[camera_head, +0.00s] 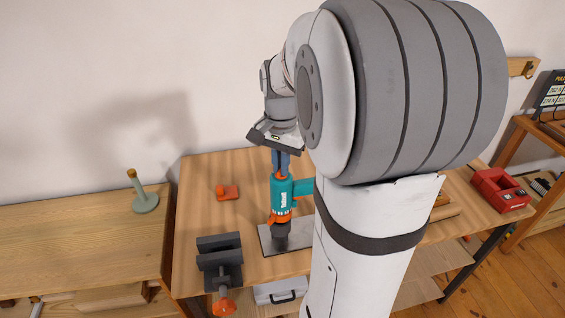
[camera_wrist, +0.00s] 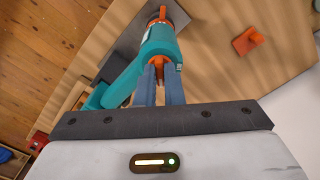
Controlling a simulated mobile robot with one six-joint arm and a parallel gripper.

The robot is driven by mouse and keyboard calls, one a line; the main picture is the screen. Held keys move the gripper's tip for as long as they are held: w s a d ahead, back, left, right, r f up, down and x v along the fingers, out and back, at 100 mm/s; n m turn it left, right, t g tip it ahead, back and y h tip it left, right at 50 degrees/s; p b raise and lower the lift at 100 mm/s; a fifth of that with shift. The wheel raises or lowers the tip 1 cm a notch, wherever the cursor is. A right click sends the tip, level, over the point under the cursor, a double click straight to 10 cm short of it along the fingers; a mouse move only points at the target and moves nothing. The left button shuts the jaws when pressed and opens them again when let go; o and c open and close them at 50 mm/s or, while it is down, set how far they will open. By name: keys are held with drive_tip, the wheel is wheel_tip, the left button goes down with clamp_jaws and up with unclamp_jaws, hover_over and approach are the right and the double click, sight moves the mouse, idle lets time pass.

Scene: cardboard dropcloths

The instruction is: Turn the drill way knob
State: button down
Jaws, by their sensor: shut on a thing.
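A teal drill (camera_head: 283,196) with orange trim stands on the wooden table, its dark chuck end down over a grey plate (camera_head: 301,234). My gripper (camera_head: 281,158) reaches down to the drill's upper end. In the wrist view my gripper (camera_wrist: 159,80) has its two blue-grey fingers close around an orange part, the way knob (camera_wrist: 157,63), at the rear of the teal drill body (camera_wrist: 158,42). The fingers hide much of the knob. My arm hides part of the table to the right of the drill.
A dark vise (camera_head: 219,258) with an orange handle sits at the table's front left. A small orange piece (camera_head: 228,192) lies left of the drill, and a red box (camera_head: 499,189) stands at the right. A green stand (camera_head: 143,194) is on the left bench. The table's back left is clear.

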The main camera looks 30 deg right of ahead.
drive_tip(key=c, duration=1.5)
unclamp_jaws()
drive_tip(key=shift+c, duration=0.2)
wheel_tip(320, 180, up, 8)
drive_tip(key=shift+f, duration=0.1)
